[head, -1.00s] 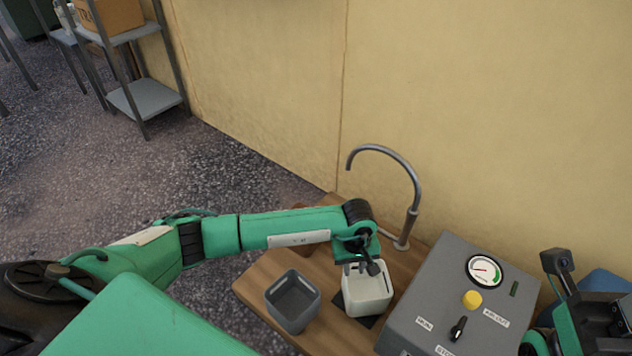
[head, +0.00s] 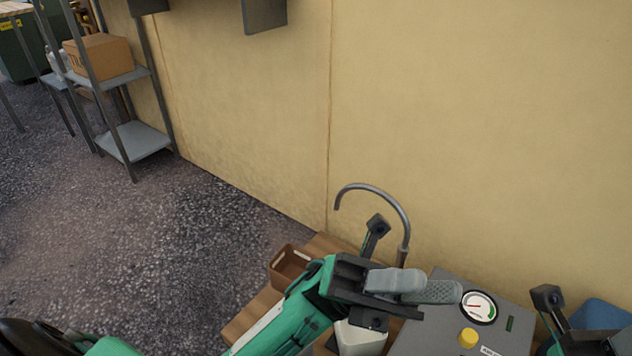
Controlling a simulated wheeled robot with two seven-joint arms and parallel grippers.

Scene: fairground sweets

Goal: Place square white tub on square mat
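The square white tub (head: 360,341) stands on the wooden table, cut by the bottom edge of the head view. A dark corner of the square mat (head: 325,344) shows at its left; the rest is hidden by the tub, my arm and the frame edge. My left gripper (head: 425,289) is above the tub, apart from it, with grey finger pads pointing right. No object shows between them, but the finger gap is hidden at this angle. My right arm's wrist shows at the lower right; its fingers are out of view.
A grey control box (head: 448,318) with a gauge and yellow button stands right of the tub. A curved metal tap (head: 402,215) rises behind it. A brown crate (head: 290,266) sits at the table's back left. A blue object (head: 600,314) is at far right.

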